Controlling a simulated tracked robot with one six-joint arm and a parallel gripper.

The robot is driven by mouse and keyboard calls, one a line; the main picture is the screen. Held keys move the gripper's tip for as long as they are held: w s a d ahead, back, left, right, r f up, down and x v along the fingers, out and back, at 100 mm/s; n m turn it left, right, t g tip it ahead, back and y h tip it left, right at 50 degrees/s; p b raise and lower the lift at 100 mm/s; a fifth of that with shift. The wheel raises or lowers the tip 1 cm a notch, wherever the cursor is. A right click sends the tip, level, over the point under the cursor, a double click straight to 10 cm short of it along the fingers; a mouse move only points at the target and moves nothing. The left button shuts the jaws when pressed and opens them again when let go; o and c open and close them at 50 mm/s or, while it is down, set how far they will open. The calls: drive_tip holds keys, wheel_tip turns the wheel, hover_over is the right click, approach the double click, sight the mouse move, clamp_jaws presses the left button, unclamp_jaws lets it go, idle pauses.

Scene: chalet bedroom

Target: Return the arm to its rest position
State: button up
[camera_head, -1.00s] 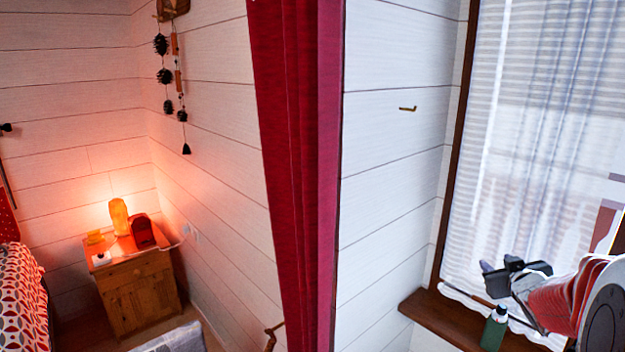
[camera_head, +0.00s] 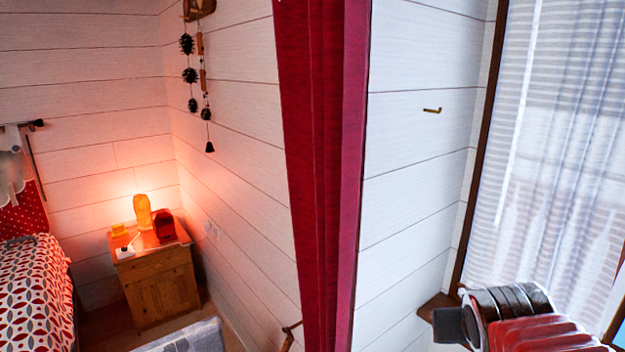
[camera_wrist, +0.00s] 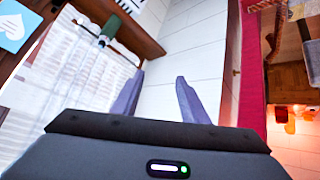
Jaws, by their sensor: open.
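My gripper (camera_wrist: 159,80) is open and empty in the wrist view, its two grey-purple fingers apart with white panelled wall beyond them. In the head view, my folded arm is at the lower right, in front of the window and sill. A dark blocky part of its end (camera_head: 452,324) points left there; the fingers cannot be made out clearly in that view. Nothing is held.
A green bottle (camera_wrist: 109,30) stands on the wooden sill (camera_wrist: 130,25). A red curtain (camera_head: 325,170) hangs left of the arm. Further left are a lit bedside cabinet (camera_head: 160,285) and a bed (camera_head: 35,290). A sheer curtain (camera_head: 550,150) covers the window.

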drive_tip(key=s+a+f+n+g+y, duration=0.1)
drive_tip(key=s+a+f+g+y, duration=0.1)
drive_tip(key=s+a, duration=0.9)
drive_tip(key=shift+s+f+g+y, duration=0.3)
drive_tip(key=shift+s+f+y, duration=0.4)
drive_tip(key=shift+s, duration=0.25)
drive_tip(key=shift+c, duration=0.4)
idle(0.4)
